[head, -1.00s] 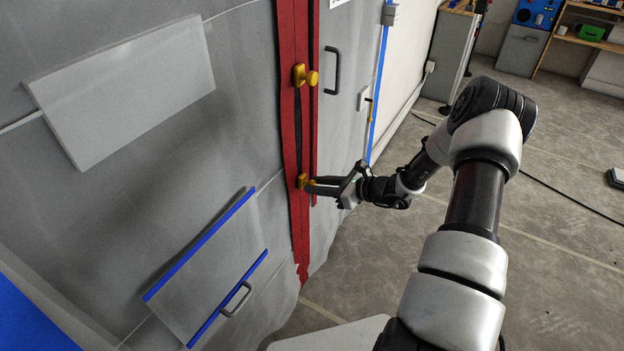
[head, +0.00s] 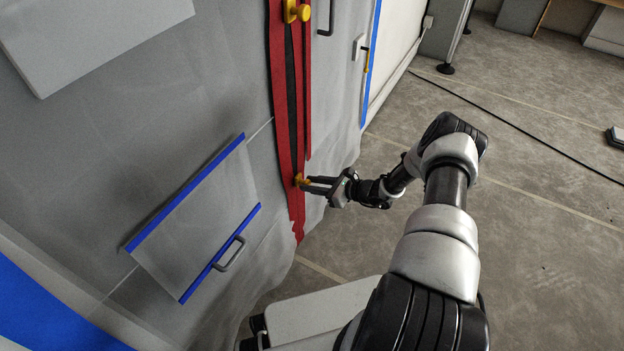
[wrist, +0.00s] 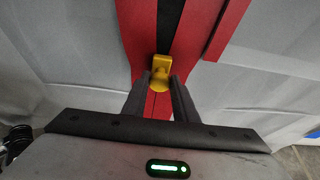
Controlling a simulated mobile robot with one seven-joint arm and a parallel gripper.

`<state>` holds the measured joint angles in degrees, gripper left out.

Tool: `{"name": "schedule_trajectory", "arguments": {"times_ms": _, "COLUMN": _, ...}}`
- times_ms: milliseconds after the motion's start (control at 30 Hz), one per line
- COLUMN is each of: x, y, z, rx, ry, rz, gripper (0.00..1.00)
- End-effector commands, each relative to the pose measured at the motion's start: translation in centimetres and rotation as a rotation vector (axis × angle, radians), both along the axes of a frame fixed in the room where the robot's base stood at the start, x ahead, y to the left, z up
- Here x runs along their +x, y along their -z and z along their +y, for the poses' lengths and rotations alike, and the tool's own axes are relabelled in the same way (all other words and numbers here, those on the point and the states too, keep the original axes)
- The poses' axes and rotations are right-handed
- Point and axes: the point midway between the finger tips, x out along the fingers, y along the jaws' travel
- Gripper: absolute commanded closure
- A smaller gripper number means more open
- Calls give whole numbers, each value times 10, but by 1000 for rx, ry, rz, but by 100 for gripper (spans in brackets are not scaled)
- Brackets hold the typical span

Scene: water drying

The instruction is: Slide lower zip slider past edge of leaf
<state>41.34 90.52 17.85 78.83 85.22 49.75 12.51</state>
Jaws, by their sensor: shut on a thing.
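The yellow lower zip slider (head: 299,180) sits on the red zip strip (head: 297,215) of the grey sheet wall. My gripper (head: 306,183) reaches it from the right and is shut on it. In the wrist view the lower slider (wrist: 161,70) is between my two dark fingers. Above it a black gap (wrist: 170,20) parts the red bands; below it they meet. A separate red edge strip (wrist: 222,38), which seems to border the leaf at right, ends slightly above the slider's level. The yellow upper slider (head: 296,11) is at the top of the head view.
A flap with blue edges and a handle (head: 230,252) hangs left of the zip. A white panel (head: 90,35) is at the upper left. A black handle (head: 326,15) is right of the upper slider.

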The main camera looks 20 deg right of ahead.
Motion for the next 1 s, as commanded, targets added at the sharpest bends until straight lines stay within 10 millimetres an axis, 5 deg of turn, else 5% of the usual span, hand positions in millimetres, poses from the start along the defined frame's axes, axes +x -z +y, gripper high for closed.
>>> {"name": "schedule_trajectory", "arguments": {"times_ms": 300, "x": -2, "y": 2, "z": -1, "rx": -3, "ry": -1, "rz": 4, "gripper": 100}}
{"name": "schedule_trajectory", "arguments": {"times_ms": 333, "x": -2, "y": 2, "z": -1, "rx": -2, "ry": -1, "rz": 4, "gripper": 71}}
{"name": "schedule_trajectory", "arguments": {"times_ms": 433, "x": -1, "y": 2, "z": 0, "rx": -1, "ry": -1, "rz": 3, "gripper": 56}}
{"name": "schedule_trajectory", "arguments": {"times_ms": 767, "x": -2, "y": -1, "z": -2, "rx": -1, "ry": 0, "rz": 1, "gripper": 56}}
{"name": "schedule_trajectory", "arguments": {"times_ms": 1000, "x": -25, "y": -17, "z": -27, "rx": -2, "ry": 3, "rz": 1, "gripper": 56}}
